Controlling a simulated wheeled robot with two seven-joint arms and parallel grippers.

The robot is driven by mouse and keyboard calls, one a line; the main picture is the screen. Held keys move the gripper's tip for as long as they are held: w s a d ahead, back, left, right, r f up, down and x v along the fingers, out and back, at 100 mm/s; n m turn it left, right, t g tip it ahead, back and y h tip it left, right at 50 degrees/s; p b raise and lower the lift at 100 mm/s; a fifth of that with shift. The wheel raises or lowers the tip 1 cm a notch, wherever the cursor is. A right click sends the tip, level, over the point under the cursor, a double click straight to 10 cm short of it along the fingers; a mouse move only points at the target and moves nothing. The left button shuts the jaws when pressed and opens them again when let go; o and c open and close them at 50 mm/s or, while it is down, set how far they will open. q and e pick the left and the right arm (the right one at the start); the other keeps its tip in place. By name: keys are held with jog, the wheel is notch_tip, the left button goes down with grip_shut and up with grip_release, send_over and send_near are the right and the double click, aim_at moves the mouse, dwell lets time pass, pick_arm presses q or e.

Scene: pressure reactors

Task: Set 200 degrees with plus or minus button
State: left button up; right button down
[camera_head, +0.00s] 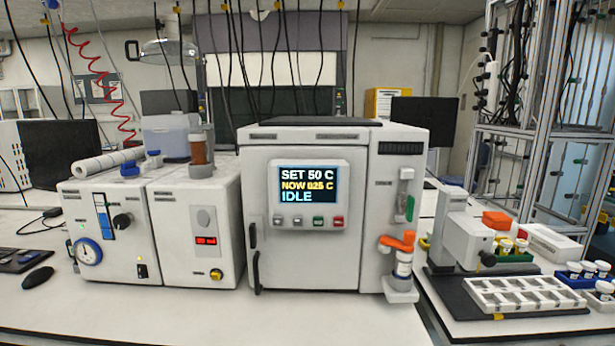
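A white box-shaped reactor (303,262) stands at the middle of the bench. Its screen (307,185) reads SET 50 C, NOW 025 C and IDLE. Below the screen is a row of small buttons: two grey ones, a left one (278,220) and a right one (298,221), then a green button (318,222) and a red button (338,222). The marks on the grey buttons are too small to read, so I cannot tell plus from minus. Neither of my grippers shows in the head view.
White units with a gauge (89,252) and a red display (206,240) stand left of the reactor. An orange-handled valve (398,243) sits at its right front. A white rack (520,294) and vials lie further right. The bench front (250,325) is clear.

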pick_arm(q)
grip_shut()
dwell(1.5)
